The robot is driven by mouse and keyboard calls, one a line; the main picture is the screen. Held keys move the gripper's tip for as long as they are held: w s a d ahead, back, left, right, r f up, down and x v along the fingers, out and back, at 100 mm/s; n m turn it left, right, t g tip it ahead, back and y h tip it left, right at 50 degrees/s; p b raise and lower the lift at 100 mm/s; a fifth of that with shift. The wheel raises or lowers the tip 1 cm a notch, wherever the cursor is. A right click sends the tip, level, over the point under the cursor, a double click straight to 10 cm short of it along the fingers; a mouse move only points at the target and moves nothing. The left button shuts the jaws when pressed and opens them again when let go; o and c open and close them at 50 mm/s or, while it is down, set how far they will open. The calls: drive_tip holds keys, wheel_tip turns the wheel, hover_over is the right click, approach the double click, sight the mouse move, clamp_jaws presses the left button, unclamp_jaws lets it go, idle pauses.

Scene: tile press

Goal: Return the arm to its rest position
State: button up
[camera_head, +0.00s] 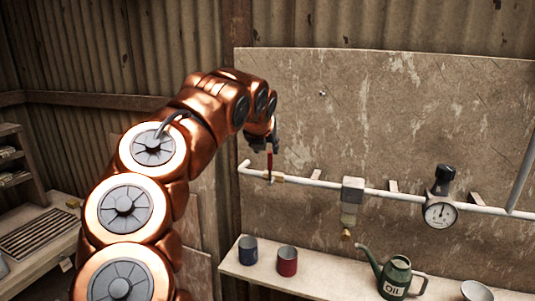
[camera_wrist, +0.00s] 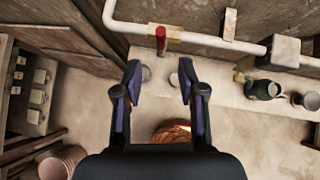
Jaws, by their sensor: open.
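My copper-coloured arm reaches up and over to the right in the head view. My gripper (camera_head: 264,146) points down by the wall, close to the red lever (camera_head: 269,165) at the left end of the white pipe (camera_head: 325,184). In the wrist view the two dark fingers of my gripper (camera_wrist: 160,82) stand well apart with nothing between their tips. The red lever (camera_wrist: 161,40) shows beyond the fingertips there, on the white pipe (camera_wrist: 205,41). I cannot tell from the head view whether a finger touches the lever.
A shelf (camera_head: 325,284) below the pipe holds a blue cup (camera_head: 248,250), a red cup (camera_head: 287,262) and a green oil can (camera_head: 396,276). A pressure gauge (camera_head: 440,212) sits on the pipe. A bench with a slatted grate (camera_head: 38,232) stands at the left.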

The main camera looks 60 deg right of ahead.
drive_tip(key=shift+v, duration=0.8)
